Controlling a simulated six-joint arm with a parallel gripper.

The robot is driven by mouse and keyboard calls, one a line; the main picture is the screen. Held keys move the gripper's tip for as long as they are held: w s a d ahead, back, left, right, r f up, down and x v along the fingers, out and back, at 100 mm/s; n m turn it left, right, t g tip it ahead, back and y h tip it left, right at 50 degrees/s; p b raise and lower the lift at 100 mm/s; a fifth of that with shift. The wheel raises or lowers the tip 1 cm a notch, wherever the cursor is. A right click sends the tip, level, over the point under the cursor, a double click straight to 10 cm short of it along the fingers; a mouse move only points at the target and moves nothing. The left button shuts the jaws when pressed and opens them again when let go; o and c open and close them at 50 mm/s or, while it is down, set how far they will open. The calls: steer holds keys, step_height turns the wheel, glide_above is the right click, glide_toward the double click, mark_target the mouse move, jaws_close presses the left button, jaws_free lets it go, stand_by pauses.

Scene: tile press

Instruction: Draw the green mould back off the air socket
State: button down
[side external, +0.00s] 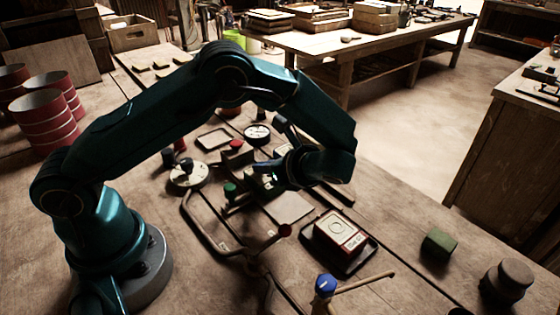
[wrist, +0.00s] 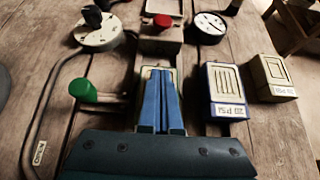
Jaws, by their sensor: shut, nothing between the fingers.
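My gripper (wrist: 160,70) is shut and empty, its two blue fingers side by side in the wrist view. In the side view my gripper (side external: 268,172) is low over the same spot. A green-knobbed lever (wrist: 84,91) stands to its left; the knob also shows in the side view (side external: 230,187). I cannot make out which piece is the green mould, or the air socket clearly.
A blue-edged block (wrist: 226,90) and a tan block (wrist: 273,78) stand to the right. The red button (wrist: 162,20), gauge (wrist: 208,26) and round dial unit (wrist: 98,34) stand beyond. A red-faced block (side external: 338,234) sits in a dark tray; a dark green block (side external: 439,244) lies farther right.

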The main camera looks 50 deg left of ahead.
steer(key=d, duration=0.6)
steer(key=shift+d+f, duration=0.3)
steer(key=shift+d, duration=0.1)
steer(key=shift+r, duration=0.1)
